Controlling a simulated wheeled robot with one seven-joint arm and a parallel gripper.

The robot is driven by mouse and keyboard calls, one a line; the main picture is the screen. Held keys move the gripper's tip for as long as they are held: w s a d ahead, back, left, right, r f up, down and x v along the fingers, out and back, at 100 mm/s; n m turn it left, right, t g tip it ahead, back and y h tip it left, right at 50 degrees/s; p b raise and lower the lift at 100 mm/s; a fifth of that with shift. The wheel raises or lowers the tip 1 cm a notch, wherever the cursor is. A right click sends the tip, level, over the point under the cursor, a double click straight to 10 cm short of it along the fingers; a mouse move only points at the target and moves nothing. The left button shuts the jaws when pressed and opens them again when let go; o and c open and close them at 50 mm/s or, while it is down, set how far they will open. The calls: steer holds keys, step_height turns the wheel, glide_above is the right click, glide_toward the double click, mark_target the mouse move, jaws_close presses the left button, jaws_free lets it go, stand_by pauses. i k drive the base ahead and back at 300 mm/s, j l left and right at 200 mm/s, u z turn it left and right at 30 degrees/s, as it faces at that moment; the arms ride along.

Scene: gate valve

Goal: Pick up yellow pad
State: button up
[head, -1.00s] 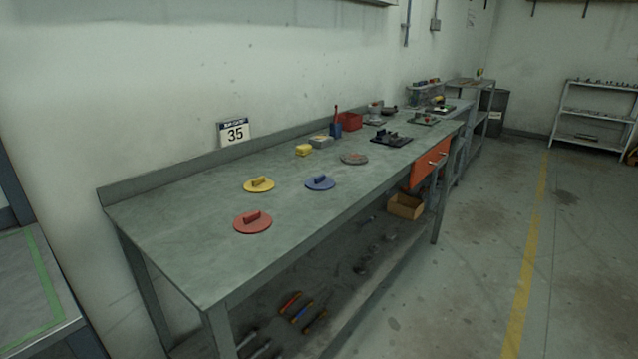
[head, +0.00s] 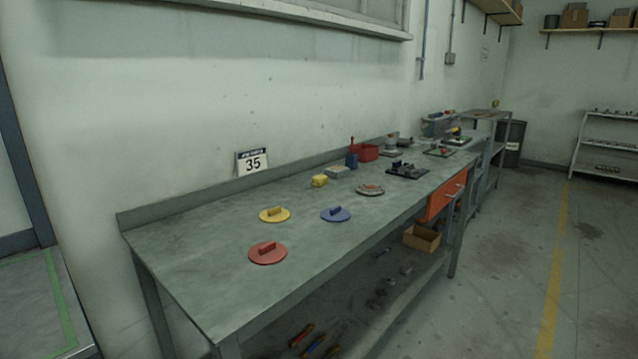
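The yellow pad (head: 275,215) is a flat round disc with a raised grip bar on top. It lies on the grey workbench (head: 200,265), toward its near left part. A blue pad (head: 335,214) of the same shape lies to its right, and a red pad (head: 267,253) lies in front of it. The three pads are apart from each other. My gripper is not in view.
Farther along the bench are a yellow block (head: 319,181), a grey disc (head: 370,190), a red bin (head: 368,152) and a black fixture (head: 407,169). A sign reading 35 (head: 252,162) stands at the back edge. Floor to the right is clear.

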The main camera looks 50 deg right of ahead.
mark_target(319, 181)
steer(key=z, duration=0.4)
steer(key=i+l+z, duration=0.7)
steer(key=i+l, duration=0.25)
steer(key=i+l+z, duration=0.1)
steer(key=i+l, duration=0.2)
steer(key=i, duration=0.2)
